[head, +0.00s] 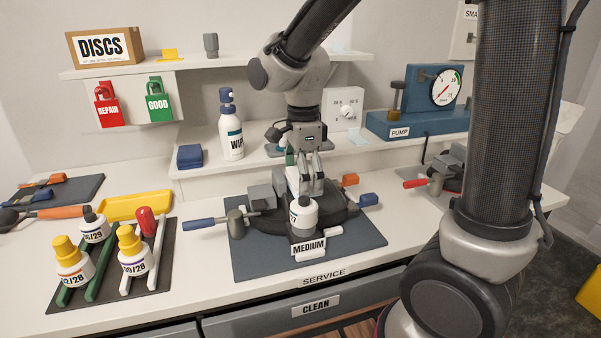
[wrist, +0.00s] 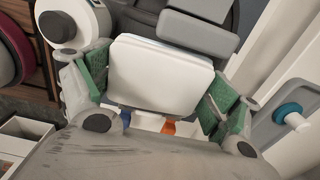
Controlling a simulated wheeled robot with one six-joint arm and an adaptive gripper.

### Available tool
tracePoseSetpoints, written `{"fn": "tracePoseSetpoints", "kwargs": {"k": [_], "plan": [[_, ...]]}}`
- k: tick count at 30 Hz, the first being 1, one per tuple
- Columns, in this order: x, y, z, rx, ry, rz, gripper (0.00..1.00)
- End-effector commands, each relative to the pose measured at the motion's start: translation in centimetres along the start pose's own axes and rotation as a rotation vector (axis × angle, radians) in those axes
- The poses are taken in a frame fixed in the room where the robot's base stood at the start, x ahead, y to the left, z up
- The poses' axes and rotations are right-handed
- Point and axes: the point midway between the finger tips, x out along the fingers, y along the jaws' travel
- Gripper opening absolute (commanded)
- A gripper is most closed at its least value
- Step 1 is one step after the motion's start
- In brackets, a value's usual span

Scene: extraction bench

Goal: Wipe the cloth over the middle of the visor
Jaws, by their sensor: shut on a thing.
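My gripper (head: 312,178) is over the dark mat, pointing down. In the wrist view its green-padded fingers (wrist: 160,95) stand on either side of a white folded pad (wrist: 160,72), which looks like the cloth. The gripper is shut on it. In the head view the cloth (head: 293,180) shows as a white patch beside the fingers. Below is a dark rounded piece (head: 265,222) held among clamps, seemingly the mask with the visor.
A MEDIUM label (head: 309,247) is in front. Left is a rack with several bottles (head: 72,262) and a yellow tray (head: 135,205). A WIPE bottle (head: 231,130) stands behind. Bare bench lies left of the mat.

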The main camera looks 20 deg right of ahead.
Motion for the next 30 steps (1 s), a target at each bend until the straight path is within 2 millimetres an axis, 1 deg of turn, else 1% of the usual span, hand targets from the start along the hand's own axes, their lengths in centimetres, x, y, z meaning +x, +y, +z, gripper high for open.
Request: {"fn": "tracePoseSetpoints", "kwargs": {"k": [2,5,6,7,12,20,27,30], "plan": [[0.2,0.4,-0.1,0.003,0.002,0.009,0.59],[0.3,0.0,-0.1,0.004,0.002,0.010,0.59],[0.2,-0.3,-0.1,0.004,0.002,0.010,0.54],[0.2,-0.5,-0.1,0.004,0.002,0.009,0.54],[0.1,-2.1,-0.1,0.004,0.001,0.007,0.54],[0.0,-3.2,-0.1,0.003,0.001,0.007,0.54],[-0.2,-5.1,-0.1,0.003,0.001,0.005,0.54],[-0.2,-5.1,-0.1,0.002,0.001,0.005,0.54]]}}
